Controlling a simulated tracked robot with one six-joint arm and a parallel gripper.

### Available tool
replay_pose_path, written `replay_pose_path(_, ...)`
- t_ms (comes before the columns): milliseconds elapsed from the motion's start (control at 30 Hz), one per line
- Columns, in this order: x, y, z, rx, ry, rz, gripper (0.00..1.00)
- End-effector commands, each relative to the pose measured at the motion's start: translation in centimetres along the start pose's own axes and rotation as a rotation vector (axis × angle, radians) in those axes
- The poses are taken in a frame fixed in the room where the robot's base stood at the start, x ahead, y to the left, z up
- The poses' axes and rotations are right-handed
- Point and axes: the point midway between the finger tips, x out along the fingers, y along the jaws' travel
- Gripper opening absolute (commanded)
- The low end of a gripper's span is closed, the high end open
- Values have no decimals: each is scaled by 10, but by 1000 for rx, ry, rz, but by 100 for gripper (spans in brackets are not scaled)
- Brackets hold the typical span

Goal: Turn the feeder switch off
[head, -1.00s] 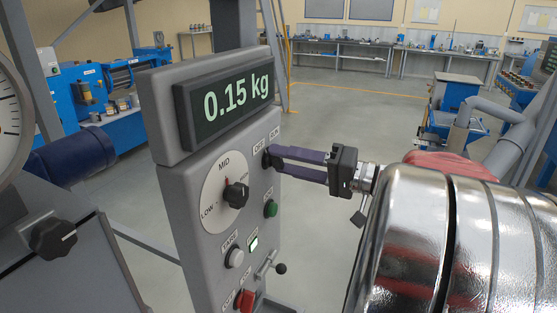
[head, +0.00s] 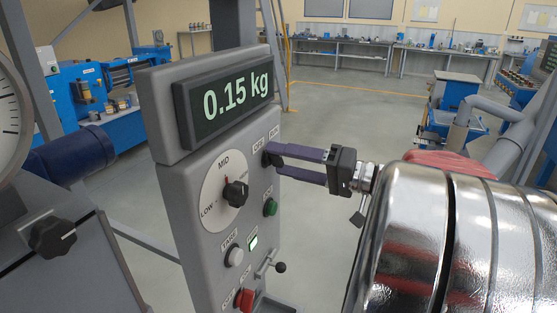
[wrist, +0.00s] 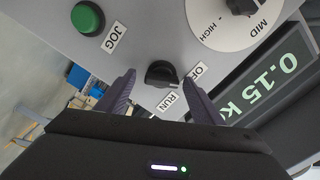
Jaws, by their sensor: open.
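The feeder switch is a black rotary knob (wrist: 161,73) on the grey control panel, beside the OFF and RUN labels in the wrist view. Which label it points to is hard to tell. In the head view my fingers largely hide it. My gripper (wrist: 161,82) is open, with one dark finger on each side of the knob and gaps visible between fingers and knob. In the head view my gripper (head: 272,158) reaches the panel from the right, its fingertips at the panel's right edge below the display.
The panel (head: 190,240) also carries a 0.15 kg display (head: 232,104), a LOW-MID-HIGH dial (head: 235,193), a green JOG button (head: 270,207), a TARE button (head: 235,256), a small lever (head: 278,267) and a red switch (head: 244,299). Open floor lies behind it.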

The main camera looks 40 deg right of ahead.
Motion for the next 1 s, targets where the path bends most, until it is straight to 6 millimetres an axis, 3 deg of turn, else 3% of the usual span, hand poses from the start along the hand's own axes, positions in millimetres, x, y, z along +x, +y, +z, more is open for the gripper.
replay_pose_path(367,-12,0,-1,-2,2,0,61)
replay_pose_path(1000,-91,1,-1,0,4,1,61)
